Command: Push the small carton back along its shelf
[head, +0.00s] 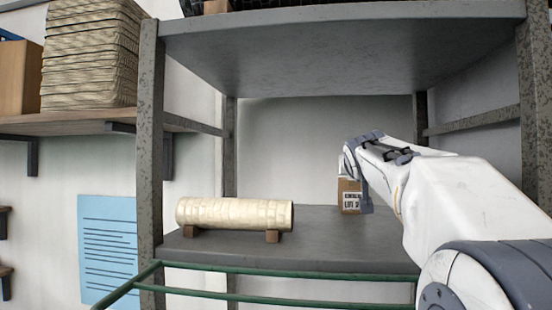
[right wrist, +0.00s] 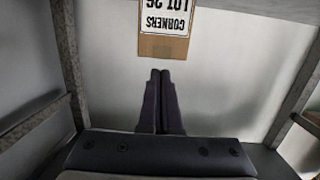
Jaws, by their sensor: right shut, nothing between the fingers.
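The small carton (head: 350,197) is brown with a white printed label and stands on the middle shelf, right of centre in the head view. My right arm partly covers it there. In the right wrist view the carton (right wrist: 163,47) is cut off by the top edge, and its label appears upside down. My right gripper (right wrist: 160,72) is shut and empty, its fingertips together just below the carton in that picture. A narrow strip of background shows between tips and carton; I cannot tell the true distance. My left gripper is not in view.
The shelf (head: 322,238) is bounded by speckled grey posts, with a board above. A cream roll (head: 235,213) lies on small brown blocks to the left. A green rail (head: 300,271) runs along the front. Bare shelf lies between roll and carton.

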